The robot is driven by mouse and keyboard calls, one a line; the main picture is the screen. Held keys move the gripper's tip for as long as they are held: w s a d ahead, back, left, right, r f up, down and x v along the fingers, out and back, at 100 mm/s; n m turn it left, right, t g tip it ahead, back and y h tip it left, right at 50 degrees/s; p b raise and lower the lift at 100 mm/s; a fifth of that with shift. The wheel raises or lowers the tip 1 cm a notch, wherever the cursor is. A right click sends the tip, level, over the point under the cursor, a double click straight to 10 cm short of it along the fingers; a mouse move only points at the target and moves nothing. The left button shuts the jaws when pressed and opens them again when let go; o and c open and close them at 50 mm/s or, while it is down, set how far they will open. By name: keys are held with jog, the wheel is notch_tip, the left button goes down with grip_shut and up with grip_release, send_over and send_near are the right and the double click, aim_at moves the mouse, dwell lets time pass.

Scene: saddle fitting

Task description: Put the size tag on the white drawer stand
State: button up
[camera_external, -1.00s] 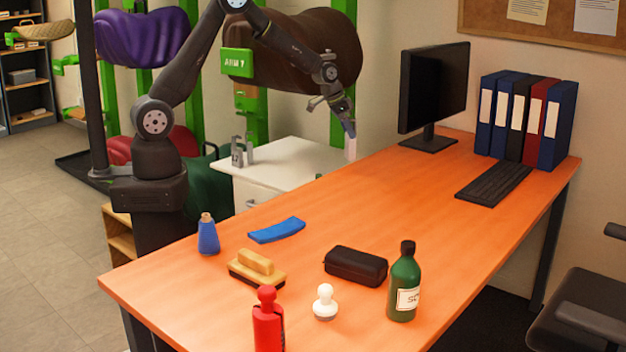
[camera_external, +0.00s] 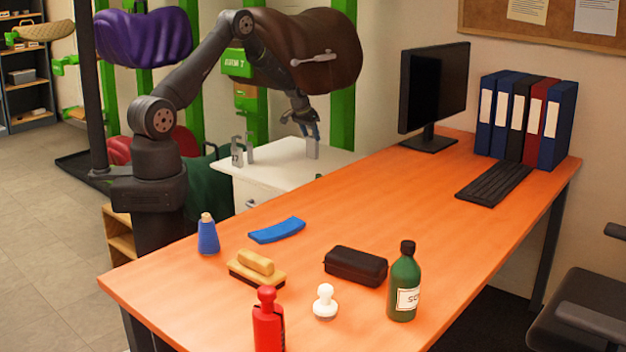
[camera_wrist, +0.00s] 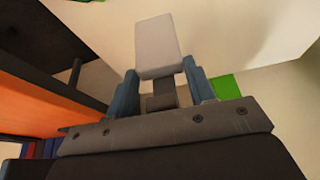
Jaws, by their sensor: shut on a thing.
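The size tag, a pale grey flat block (camera_external: 313,149), hangs below my gripper (camera_external: 309,130) over the right half of the white drawer stand (camera_external: 278,180). In the wrist view the tag (camera_wrist: 157,47) sticks out past the blue fingers of my gripper (camera_wrist: 160,78), which are shut on its near end. The tag is roughly upright in the outside view. I cannot tell whether its lower end touches the stand's top.
Grey metal clamp-like pieces (camera_external: 241,150) stand on the left part of the stand. The brown saddle (camera_external: 310,52) hangs behind my arm. The orange desk (camera_external: 400,215) borders the stand on the right, with a monitor (camera_external: 434,90). The middle of the stand top is clear.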

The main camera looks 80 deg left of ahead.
aim_at(310, 150)
jog(key=shift+a+f+n, duration=0.15)
jog(key=shift+a+f, duration=0.05)
jog(key=shift+a, duration=0.3)
jog(key=shift+a+f+n, duration=0.15)
jog(key=shift+a+f, duration=0.05)
jog(key=shift+a, duration=0.25)
notch_tip(310, 150, down, 8)
jog(key=shift+r, duration=0.15)
jog(key=o, duration=1.4)
jog(key=shift+y, duration=0.3)
jog(key=shift+r, duration=0.3)
jog(key=v, duration=1.1)
jog(key=shift+r, duration=0.25)
jog(key=shift+f, duration=0.1)
